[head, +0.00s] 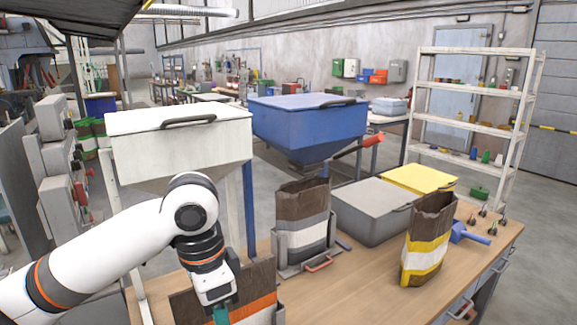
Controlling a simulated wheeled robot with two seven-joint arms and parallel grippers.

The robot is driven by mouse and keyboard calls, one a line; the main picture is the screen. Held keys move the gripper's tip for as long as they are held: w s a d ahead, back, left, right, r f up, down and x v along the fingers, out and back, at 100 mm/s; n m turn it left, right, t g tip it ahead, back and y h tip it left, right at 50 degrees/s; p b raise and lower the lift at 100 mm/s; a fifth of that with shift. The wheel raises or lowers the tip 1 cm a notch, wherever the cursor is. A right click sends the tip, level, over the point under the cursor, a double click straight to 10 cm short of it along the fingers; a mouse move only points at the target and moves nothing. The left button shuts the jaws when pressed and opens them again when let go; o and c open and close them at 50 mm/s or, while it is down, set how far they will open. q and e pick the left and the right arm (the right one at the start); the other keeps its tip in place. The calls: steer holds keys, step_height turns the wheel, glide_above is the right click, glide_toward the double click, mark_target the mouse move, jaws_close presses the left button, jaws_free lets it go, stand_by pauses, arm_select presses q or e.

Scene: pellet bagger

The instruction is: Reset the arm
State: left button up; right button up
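My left arm comes in from the left and bends down at the wrist. Its gripper (217,296) points down in front of the orange-striped bag (262,303), at the near edge of the workbench (365,293). A teal piece (221,315) shows just under the gripper and is cut off by the frame's bottom edge. I cannot tell whether the gripper is shut on it. The fingertips are not clearly visible. My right gripper is not in view.
A grey-striped bag (303,235) stands in a metal holder. A yellow-striped bag (426,244) stands beside a blue scoop (470,233). Grey (372,212) and yellow-lidded (419,179) bins sit behind. White (180,143) and blue (310,118) hoppers rise beyond. The bench's front middle is clear.

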arm_select(q)
steer(key=s+d+f+n+t+h, duration=0.1)
steer(key=s+d+f+h, duration=0.15)
steer(key=f, duration=0.55)
steer(key=s+d+f+n+t+h, duration=0.1)
steer(key=s+d+f+h, duration=0.2)
steer(key=f, duration=0.5)
steer(key=s+a+f+n+t+y, duration=0.1)
steer(key=s+a+f+n+y, duration=0.6)
steer(key=s+a+f, duration=0.65)
step_height(320, 180, down, 24)
steer(key=s+a+g, duration=0.1)
steer(key=s+a, duration=0.1)
steer(key=s, duration=0.1)
steer(key=s+a+f+g, duration=0.1)
steer(key=s+a+f, duration=0.1)
steer(key=s+f, duration=1.4)
steer(key=shift+s+a+f+h, duration=0.15)
steer(key=shift+a+f+h, duration=0.1)
steer(key=shift+f+h, duration=0.15)
